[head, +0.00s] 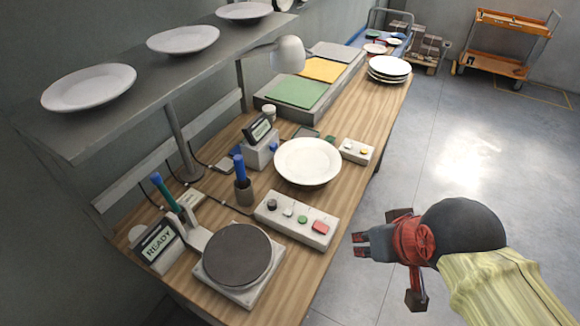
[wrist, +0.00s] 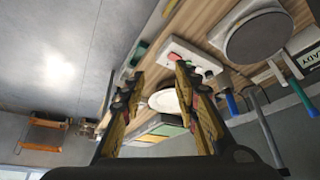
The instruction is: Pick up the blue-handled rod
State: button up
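The blue-handled rod (head: 239,167) stands upright in a small dark cup (head: 244,193) on the wooden workbench. Only its blue handle shows; its lower part is hidden in the cup. A blue handle (wrist: 231,103) also shows in the wrist view, right of my fingers. My gripper (head: 358,245) is over the floor, right of the bench and well apart from the rod. In the wrist view my gripper (wrist: 160,72) has its fingers spread with nothing between them.
A button box (head: 292,222) and a round dark plate device (head: 238,256) stand at the bench's front. A white plate (head: 308,162) and a small display stand (head: 260,145) are near the cup. A shelf (head: 130,118) with plates overhangs the back.

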jog(key=shift+o, duration=0.6)
jog(key=shift+w, duration=0.25)
jog(key=shift+o, duration=0.8)
jog(key=w+a+f+n+t+b, duration=0.1)
jog(key=w+a+f+t+b, duration=0.1)
jog(key=w, duration=1.1)
jog(key=shift+a+f+t, duration=0.35)
jog(key=shift+a+t, duration=0.15)
jog(key=n+t+y+b, duration=0.3)
jog(key=t+y+b, duration=0.1)
jog(key=t+y, duration=0.1)
send_near(241, 168)
jog(key=w+d+r, duration=0.1)
jog(key=w+d, duration=0.2)
jog(key=d, duration=0.5)
jog(key=a+f+y, duration=0.1)
jog(key=a, duration=0.1)
jog(key=a+f+n+t+y+b, duration=0.1)
jog(key=a, duration=0.2)
jog(key=a+f+t+y, duration=0.1)
jog(key=a+f, duration=0.1)
jog(key=a, duration=0.1)
jog(key=shift+w+a+f+n+y+b, duration=0.1)
jog(key=shift+w+a+n+y+b, duration=0.1)
jog(key=shift+w+n+y+b, duration=0.2)
jog(key=shift+b+x, duration=1.05)
jog(key=shift+x, duration=2.75)
jog(key=shift+c, duration=0.5)
grip_shut()
